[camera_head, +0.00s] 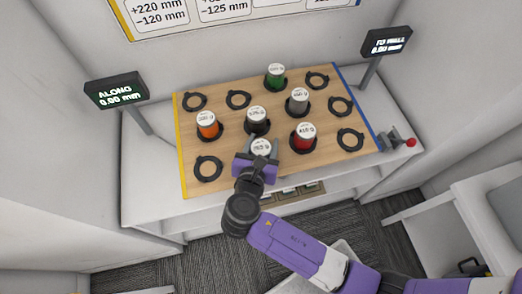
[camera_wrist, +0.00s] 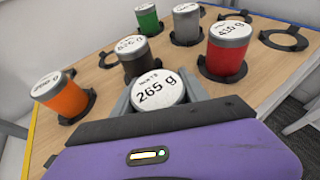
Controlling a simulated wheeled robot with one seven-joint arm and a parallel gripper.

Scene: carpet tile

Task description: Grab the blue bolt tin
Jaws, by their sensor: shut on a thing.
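My gripper (camera_head: 261,158) is at the front middle of the wooden board, shut on a tin (camera_head: 262,147) with a white lid. In the wrist view the tin's lid (camera_wrist: 158,89) reads 265 g, and it sits between the two grey fingers of the gripper (camera_wrist: 158,98). The tin's sides are hidden by the fingers and wrist, so its colour does not show. No blue side shows on any other tin. I cannot tell whether the held tin touches the board.
An orange tin (camera_head: 207,129), dark grey tin (camera_head: 257,124), red tin (camera_head: 303,140), grey tin (camera_head: 298,105) and green tin (camera_head: 275,80) stand close around on the wooden board (camera_head: 222,115). Several black rings (camera_head: 208,169) are empty. Two displays read 0.00 mm.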

